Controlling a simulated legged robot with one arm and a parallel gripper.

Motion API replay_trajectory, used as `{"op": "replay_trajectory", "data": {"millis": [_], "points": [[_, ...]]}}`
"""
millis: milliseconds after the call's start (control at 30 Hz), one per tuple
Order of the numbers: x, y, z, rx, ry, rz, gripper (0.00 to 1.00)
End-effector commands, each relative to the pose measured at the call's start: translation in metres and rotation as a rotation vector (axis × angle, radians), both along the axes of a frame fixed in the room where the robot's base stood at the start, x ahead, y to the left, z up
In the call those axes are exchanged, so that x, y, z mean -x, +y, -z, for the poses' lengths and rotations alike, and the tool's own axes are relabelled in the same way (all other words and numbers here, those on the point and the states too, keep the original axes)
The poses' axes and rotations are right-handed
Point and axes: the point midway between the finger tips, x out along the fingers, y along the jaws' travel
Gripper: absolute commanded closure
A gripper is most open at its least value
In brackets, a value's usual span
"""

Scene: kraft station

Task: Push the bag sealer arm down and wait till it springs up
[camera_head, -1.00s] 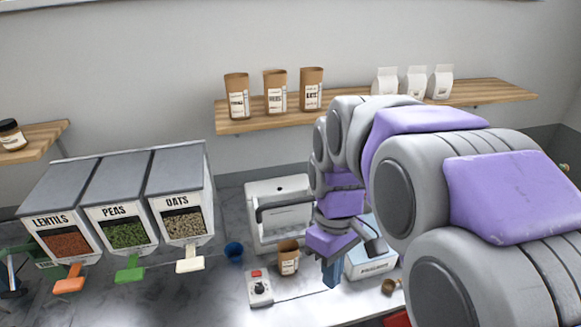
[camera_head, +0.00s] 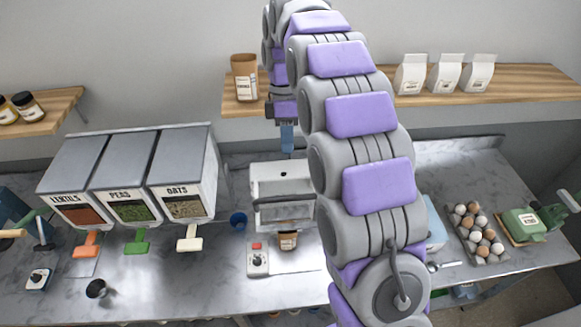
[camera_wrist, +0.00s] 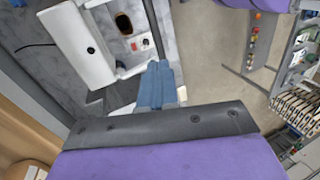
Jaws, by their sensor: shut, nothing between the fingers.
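The bag sealer (camera_head: 268,180) is a white machine on the counter against the wall. Its dark sealer arm (camera_head: 272,206) runs across the front and looks raised. An open brown kraft bag (camera_head: 288,241) stands in front of it, under the arm. My gripper (camera_head: 287,150) has blue fingers, shut and empty, pointing down above the top of the sealer, apparently without contact. In the wrist view my gripper (camera_wrist: 155,85) is beside the white sealer body (camera_wrist: 75,45), with the bag (camera_wrist: 124,24) beyond. My arm hides the sealer's right side.
The wooden shelf (camera_head: 520,80) is above. An egg tray (camera_head: 479,235) is at right.

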Motion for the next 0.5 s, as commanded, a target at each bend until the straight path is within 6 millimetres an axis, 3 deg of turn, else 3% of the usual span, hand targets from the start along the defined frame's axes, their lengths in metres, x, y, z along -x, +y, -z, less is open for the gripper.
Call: {"op": "replay_trajectory", "data": {"millis": [500], "points": [[-0.0105, 0.0019, -0.0030, -0.019, 0.006, -0.056, 1.00]]}}
